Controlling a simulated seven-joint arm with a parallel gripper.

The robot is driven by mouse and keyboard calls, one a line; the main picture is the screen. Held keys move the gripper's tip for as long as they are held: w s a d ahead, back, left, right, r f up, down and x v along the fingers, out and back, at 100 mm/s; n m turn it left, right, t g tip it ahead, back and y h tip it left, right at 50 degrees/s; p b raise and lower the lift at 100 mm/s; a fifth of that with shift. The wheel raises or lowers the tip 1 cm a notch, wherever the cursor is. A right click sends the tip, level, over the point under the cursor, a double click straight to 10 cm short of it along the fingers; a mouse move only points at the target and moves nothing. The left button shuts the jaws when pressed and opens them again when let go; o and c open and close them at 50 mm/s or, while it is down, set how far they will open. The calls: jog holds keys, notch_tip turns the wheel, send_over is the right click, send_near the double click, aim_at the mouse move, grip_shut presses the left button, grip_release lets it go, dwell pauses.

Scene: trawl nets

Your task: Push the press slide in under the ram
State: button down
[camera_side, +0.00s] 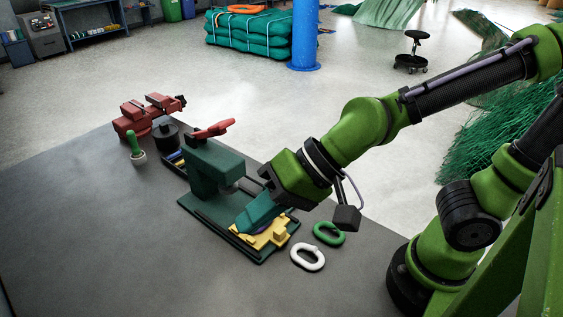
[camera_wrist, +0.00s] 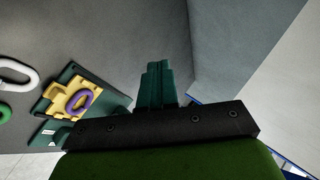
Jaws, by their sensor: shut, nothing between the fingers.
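The press (camera_side: 208,168) is a dark green frame on a flat green base plate, with a red lever on top. Its grey ram (camera_side: 229,187) points down over the base. The yellow press slide (camera_side: 272,234) sits on the near end of the base, out in front of the ram. It also shows at the left of the wrist view (camera_wrist: 55,104), with a purple ring (camera_wrist: 80,101) lying on it. My gripper (camera_side: 243,224) has teal fingers, shut and empty, reaching down over the slide in the side view. They partly hide the slide; I cannot tell whether they touch it.
A white ring (camera_side: 307,257) and a green ring (camera_side: 329,233) lie on the grey table (camera_side: 120,240) beside the press base. The table's left front is clear.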

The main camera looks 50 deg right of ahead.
notch_tip(320, 180, down, 7)
jog(key=a+m+t+h, duration=0.2)
jog(key=a+m+h, duration=0.15)
jog(key=m, duration=0.45)
jog(key=s+d+f+m+h, duration=0.2)
jog(key=s+d+f+h, duration=0.1)
jog(key=d+h, duration=0.15)
jog(key=m+g+h, duration=0.2)
jog(key=m+h, duration=0.1)
jog(key=h, duration=0.1)
send_near(285, 237)
jog(key=f, duration=0.1)
jog(key=s+d+f, duration=0.1)
jog(key=d+f, duration=0.1)
jog(key=f, duration=0.1)
jog(key=shift+s+f, duration=0.1)
jog(key=shift+s, duration=0.25)
jog(key=w, duration=0.2)
jog(key=shift+w+a, duration=0.1)
jog(key=shift+w, duration=0.95)
jog(key=shift+w, duration=0.1)
jog(key=w, duration=1)
jog(key=shift+w, duration=0.15)
